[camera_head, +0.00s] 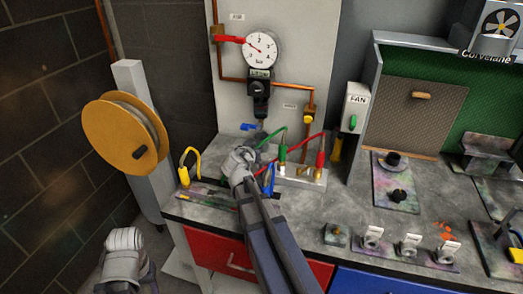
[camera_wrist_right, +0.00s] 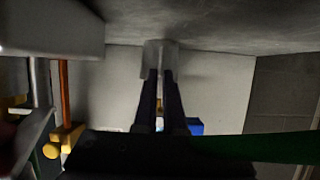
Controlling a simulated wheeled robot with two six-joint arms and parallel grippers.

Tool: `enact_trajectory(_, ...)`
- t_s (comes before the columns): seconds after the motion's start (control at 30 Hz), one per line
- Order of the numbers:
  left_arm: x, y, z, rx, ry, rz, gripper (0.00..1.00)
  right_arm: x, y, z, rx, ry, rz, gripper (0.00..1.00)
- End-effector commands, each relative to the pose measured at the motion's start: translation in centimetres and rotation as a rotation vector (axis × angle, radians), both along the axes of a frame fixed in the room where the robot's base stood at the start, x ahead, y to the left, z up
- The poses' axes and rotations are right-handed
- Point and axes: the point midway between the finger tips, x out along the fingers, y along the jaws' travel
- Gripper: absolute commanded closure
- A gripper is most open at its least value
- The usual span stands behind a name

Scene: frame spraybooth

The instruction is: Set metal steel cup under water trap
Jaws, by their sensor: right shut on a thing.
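My right gripper (camera_wrist_right: 160,76) is shut on a small pale-grey thing at its fingertips, which looks like the metal steel cup (camera_wrist_right: 159,54). In the wrist view it appears near the grey bench surface, but I cannot tell whether they touch. In the head view my right arm reaches over the bench's front edge, and its wrist hides the cup. The water trap (camera_head: 261,95) is the black unit on the wall panel below the round gauge. A blue part (camera_head: 250,127) is just under it; a blue part also shows in the wrist view (camera_wrist_right: 195,127). My left gripper is out of sight.
Right of my arm stands a metal fitting block (camera_head: 305,175) with green and red hoses. An orange hose reel (camera_head: 125,137) is at left. Bare bench (camera_head: 345,200) shows right of the block.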

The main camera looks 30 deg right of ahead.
Motion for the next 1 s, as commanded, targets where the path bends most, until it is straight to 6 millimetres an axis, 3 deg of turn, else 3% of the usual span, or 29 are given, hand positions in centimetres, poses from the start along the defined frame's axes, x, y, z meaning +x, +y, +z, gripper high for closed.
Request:
enact_trajectory(0.33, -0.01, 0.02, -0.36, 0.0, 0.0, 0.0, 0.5, 0.0, 0.05, -0.35, -0.001, 0.001, 0.0, 1.0)
enact_trajectory(0.4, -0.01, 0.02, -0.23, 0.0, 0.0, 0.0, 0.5, -0.01, 0.05, -0.22, -0.001, 0.001, 0.0, 0.87)
enact_trajectory(0.63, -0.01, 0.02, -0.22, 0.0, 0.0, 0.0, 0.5, -0.01, 0.05, -0.21, -0.001, 0.001, 0.0, 0.62)
enact_trajectory(1.0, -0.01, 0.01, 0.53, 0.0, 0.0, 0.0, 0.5, -0.56, 0.6, 0.55, -0.001, 0.001, 0.003, 0.62)
